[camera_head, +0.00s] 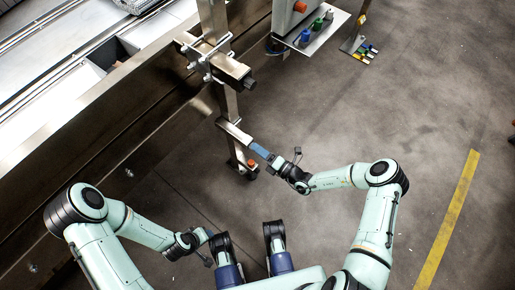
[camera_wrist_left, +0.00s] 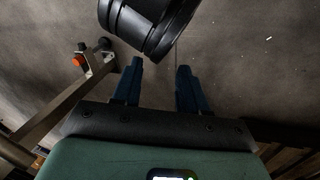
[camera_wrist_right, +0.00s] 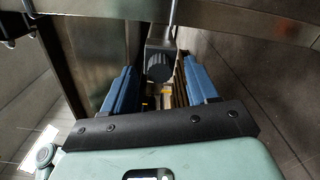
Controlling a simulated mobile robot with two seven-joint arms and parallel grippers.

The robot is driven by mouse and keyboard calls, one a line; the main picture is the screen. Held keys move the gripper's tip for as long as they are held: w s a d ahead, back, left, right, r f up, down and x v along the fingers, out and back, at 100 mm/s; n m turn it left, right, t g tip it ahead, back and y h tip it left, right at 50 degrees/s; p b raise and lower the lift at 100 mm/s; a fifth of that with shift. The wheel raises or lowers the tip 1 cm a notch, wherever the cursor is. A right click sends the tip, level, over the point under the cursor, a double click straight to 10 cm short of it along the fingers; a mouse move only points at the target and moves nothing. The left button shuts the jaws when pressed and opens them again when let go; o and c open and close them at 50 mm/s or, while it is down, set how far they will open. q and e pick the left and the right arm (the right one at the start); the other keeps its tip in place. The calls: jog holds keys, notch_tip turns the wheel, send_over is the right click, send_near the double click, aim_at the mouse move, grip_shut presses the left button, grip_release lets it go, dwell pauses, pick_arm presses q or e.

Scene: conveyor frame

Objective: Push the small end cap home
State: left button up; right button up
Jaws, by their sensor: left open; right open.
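A dark ribbed round end piece (camera_head: 249,84) sits on the end of the clamped beam (camera_head: 225,66); a similar dark round piece (camera_wrist_right: 159,68) shows beyond the fingers in the right wrist view. A lower metal bar (camera_head: 234,131) juts from the post. My right gripper (camera_head: 257,148) is open at this bar's outer end, which its fingers partly hide; I cannot tell if they touch. I cannot clearly pick out a small end cap there. My right fingers (camera_wrist_right: 160,92) stand apart. My left gripper (camera_head: 209,235) is low, away from the bar; it is open and empty (camera_wrist_left: 157,82).
The conveyor frame's long metal side (camera_head: 120,115) runs along the left. An upright post (camera_head: 228,105) has an orange-topped foot (camera_head: 252,165). A shelf (camera_head: 318,33) with coloured items is at the top. Open floor (camera_head: 340,120) lies to the right.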

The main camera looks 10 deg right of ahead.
pick_arm(q)
jog(key=s, duration=0.1)
jog(key=s+d+r+p, duration=0.1)
jog(key=s+r+g, duration=0.1)
jog(key=shift+d+r+p, duration=0.1)
jog(key=shift+d+p, duration=0.15)
jog(key=shift+p, duration=0.1)
pick_arm(e)
jog(key=v, duration=1.2)
